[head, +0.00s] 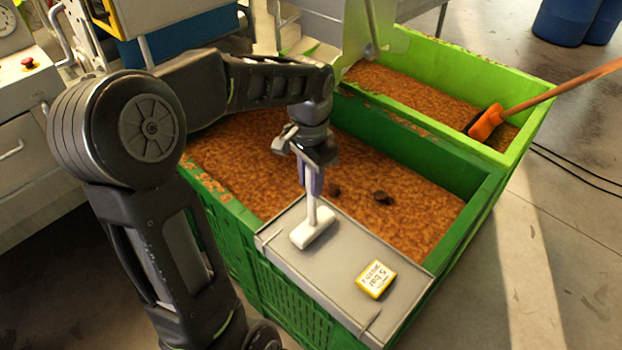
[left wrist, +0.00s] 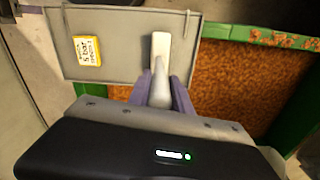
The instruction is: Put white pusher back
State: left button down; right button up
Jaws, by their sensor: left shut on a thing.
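The white pusher (head: 314,226) is a T-shaped tool with an upright handle and a flat block at its lower end. My left gripper (head: 311,184) is shut on its handle from above. The block is at the left part of the grey tray (head: 335,282) on the near edge of the dark green crate; I cannot tell whether it touches the tray. In the left wrist view the pusher's block (left wrist: 160,46) shows beyond the fingers (left wrist: 160,88), over the tray (left wrist: 117,35). My right gripper is not in view.
A yellow label (head: 375,279) lies on the tray's right part. The dark green crate (head: 467,232) holds brown pulp with two dark lumps. A light green crate (head: 480,75) behind holds more pulp and an orange-handled tool (head: 487,122). Machinery stands at the left.

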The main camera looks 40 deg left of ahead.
pick_arm(q)
jog(key=shift+f, duration=0.15)
jog(key=c, duration=1.2)
grip_release()
jog(key=shift+o, duration=0.2)
jog(key=shift+r, duration=0.2)
notch_tip(320, 180, up, 9)
jog(key=shift+r, duration=0.2)
jog(key=shift+r+p, duration=0.6)
jog(key=shift+r, duration=0.75)
